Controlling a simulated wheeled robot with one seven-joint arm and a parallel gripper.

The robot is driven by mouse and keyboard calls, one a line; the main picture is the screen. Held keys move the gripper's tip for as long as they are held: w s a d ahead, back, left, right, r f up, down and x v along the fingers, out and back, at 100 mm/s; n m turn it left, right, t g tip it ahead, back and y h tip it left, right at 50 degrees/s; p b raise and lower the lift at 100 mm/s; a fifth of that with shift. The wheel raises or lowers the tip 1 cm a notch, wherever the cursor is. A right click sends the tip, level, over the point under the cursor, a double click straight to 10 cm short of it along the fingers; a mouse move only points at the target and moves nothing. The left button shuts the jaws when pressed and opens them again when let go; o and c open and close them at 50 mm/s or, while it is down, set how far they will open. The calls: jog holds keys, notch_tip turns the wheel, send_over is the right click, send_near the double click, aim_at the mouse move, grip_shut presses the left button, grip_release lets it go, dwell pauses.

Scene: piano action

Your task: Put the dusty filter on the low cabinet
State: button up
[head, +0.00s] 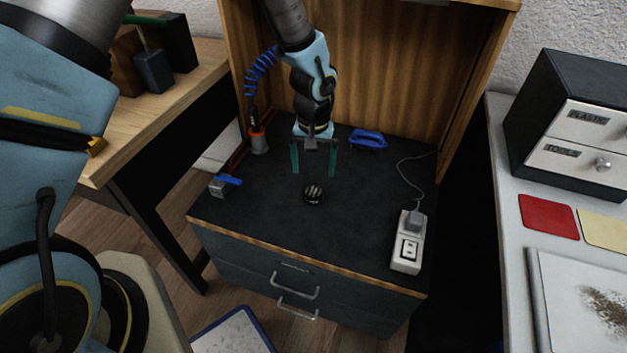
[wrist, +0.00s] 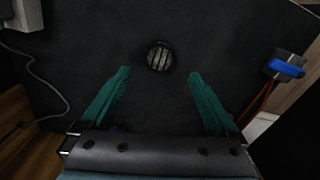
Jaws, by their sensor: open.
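A small round black piece with pale grey stripes (head: 313,194), perhaps the dusty filter, lies on the dark top of the low drawer cabinet (head: 350,225). It also shows in the wrist view (wrist: 159,57), centred just beyond the fingertips. My gripper (head: 314,172) points down over the cabinet top with its two green fingers apart and nothing between them. In the wrist view my gripper (wrist: 160,72) is open, its fingers either side of the round piece's line, not touching it.
A white power strip (head: 407,245) with a cable lies at the cabinet's right. A blue tool (head: 368,139) is at the back, a blue-handled grey piece (head: 224,185) at the left. Wooden panels close the back and right. A white table (head: 500,210) stands at right.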

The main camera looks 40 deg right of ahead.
jog(key=shift+r, duration=1.3)
jog(key=w+a+r+n, duration=0.2)
jog(key=w+a+r, duration=0.4)
jog(key=a, duration=0.4)
jog(key=w+a+r+n, duration=0.2)
jog(key=w+a+r, duration=0.4)
jog(key=a, duration=0.5)
jog(key=s+a+r+n, duration=0.1)
jog(key=a+r+n, duration=0.1)
jog(key=a, duration=0.8)
jog(key=s+a+r+n+t, duration=0.1)
jog(key=s+a+r+n, duration=0.1)
jog(key=a, duration=0.8)
jog(key=shift+r+t, duration=0.3)
jog(key=shift+r, duration=0.6)
